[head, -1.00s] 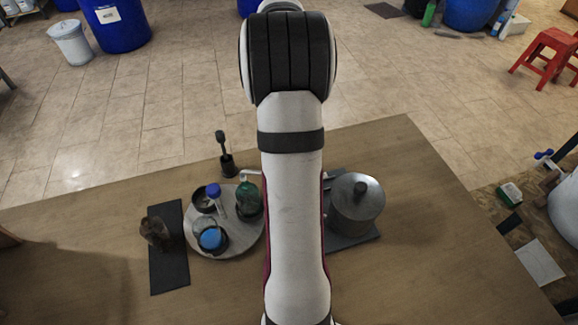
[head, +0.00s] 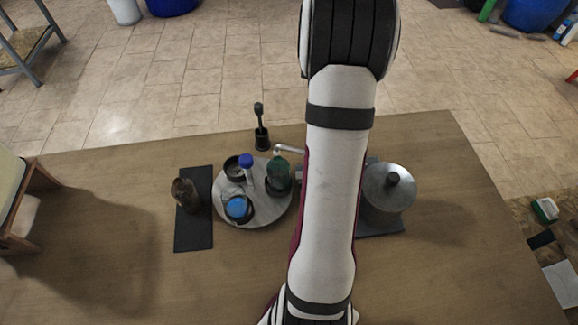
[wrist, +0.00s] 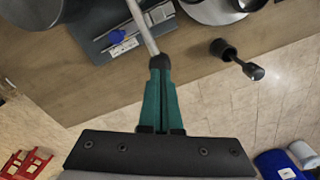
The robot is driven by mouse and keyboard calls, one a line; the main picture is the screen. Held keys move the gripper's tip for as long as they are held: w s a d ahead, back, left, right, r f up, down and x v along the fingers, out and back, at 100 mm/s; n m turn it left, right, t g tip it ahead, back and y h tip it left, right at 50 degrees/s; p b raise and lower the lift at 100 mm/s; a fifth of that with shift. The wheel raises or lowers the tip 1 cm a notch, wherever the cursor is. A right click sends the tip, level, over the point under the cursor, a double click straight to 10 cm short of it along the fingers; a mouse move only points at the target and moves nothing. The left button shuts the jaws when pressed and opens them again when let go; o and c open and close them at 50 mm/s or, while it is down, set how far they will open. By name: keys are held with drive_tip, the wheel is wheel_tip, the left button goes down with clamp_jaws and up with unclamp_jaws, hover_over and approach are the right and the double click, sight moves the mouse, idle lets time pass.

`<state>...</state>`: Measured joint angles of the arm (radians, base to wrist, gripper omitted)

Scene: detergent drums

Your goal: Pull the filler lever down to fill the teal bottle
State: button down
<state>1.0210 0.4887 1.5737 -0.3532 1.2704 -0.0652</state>
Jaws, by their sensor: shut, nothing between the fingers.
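The teal bottle (head: 278,175) stands upright on a round grey tray (head: 258,215), under the end of a pale spout (head: 291,149). The filler's metal tank (head: 388,195) with a black lid knob stands to the right on a dark base. In the wrist view, the filler lever is a metal rod (wrist: 142,25) ending in a black knob (wrist: 158,62). My gripper (wrist: 160,72) has its teal fingers together, tips right at the knob; I cannot tell whether they touch. My arm hides the gripper and lever in the head view. The bottle's fill level is unclear.
The tray also holds a blue-capped bottle (head: 246,165), a blue-topped jar (head: 237,208) and a dark bowl (head: 233,168). A black-handled tool (head: 261,130) stands behind. A brown jar (head: 185,193) sits on a dark mat (head: 194,235). The front table is clear.

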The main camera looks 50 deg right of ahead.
idle(0.4)
drive_tip(key=shift+f, duration=1)
drive_tip(key=shift+w+d+f, duration=0.2)
drive_tip(key=shift+f, duration=0.5)
drive_tip(key=shift+w+d+f, duration=0.15)
drive_tip(key=shift+d+f, duration=0.05)
drive_tip(key=shift+f, duration=0.5)
